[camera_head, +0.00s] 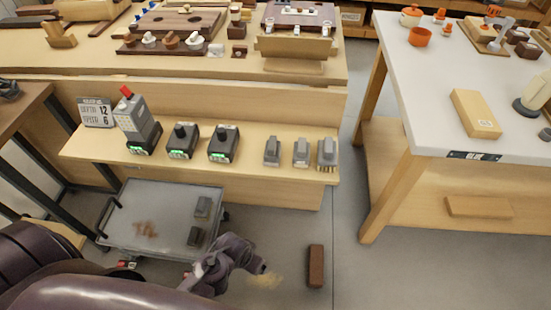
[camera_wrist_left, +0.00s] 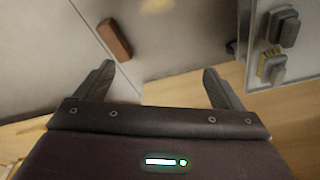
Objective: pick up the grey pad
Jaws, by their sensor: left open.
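Two dark grey pad-like blocks lie on the grey cart (camera_head: 150,225): one nearer the bench (camera_head: 203,206) and one nearer me (camera_head: 194,236). In the left wrist view both are at the upper right; the lower block (camera_wrist_left: 272,67) has a yellowish bristly edge, while the upper block (camera_wrist_left: 284,27) looks plain grey. I cannot tell for sure which is the grey pad. My left gripper (camera_wrist_left: 158,80) is open, with nothing between its fingers, apart from both blocks. In the head view my left arm ends just right of the cart. My right gripper is not in view.
A brown brick (camera_head: 316,265) lies on the floor right of the cart, with a tan patch (camera_head: 265,281) beside it. The low shelf (camera_head: 250,166) holds chargers and three grey-topped blocks (camera_head: 301,152). A white table (camera_head: 430,110) stands at the right. The floor between is mostly clear.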

